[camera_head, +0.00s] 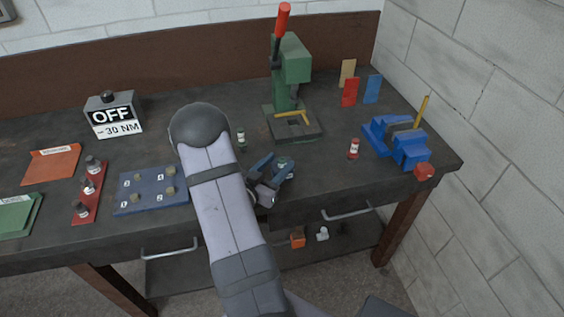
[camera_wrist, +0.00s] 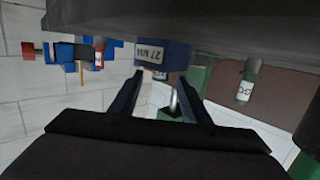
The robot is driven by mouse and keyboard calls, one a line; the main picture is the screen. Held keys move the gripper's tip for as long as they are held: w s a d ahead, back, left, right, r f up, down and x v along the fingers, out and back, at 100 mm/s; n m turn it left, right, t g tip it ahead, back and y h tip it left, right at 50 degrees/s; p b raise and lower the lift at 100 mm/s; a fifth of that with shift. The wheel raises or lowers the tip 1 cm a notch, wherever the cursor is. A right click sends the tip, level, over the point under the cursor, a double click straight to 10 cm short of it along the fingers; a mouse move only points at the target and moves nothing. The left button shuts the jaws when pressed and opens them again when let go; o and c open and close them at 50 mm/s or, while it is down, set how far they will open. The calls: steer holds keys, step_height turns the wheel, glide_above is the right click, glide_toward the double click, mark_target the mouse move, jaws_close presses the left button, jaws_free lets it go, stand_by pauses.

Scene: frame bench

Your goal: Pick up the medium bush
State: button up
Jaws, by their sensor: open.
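My gripper (camera_head: 277,166) is open low over the front middle of the bench, its fingers pointing away to the right. In the wrist view my gripper (camera_wrist: 160,76) has a blue piece with a white label (camera_wrist: 162,53) at the gap between its fingertips; the jaws are not closed on it. In the head view a small labelled piece (camera_head: 284,162) shows at the fingers, partly hidden. A green bush with a white label (camera_head: 241,139) stands behind my gripper, and a red one (camera_head: 353,148) stands to the right. I cannot read which size is medium.
A green press (camera_head: 292,75) stands at the back, and a blue vise (camera_head: 398,140) at the right. A blue numbered plate (camera_head: 150,190) and a red strip with dark knobs (camera_head: 90,190) lie left of my arm. Bare bench lies between my gripper and the red bush.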

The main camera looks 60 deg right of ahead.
jaws_close()
steer(key=shift+r, duration=0.15)
step_height(320, 180, up, 10)
steer(key=shift+b, duration=0.4)
stand_by(0.4)
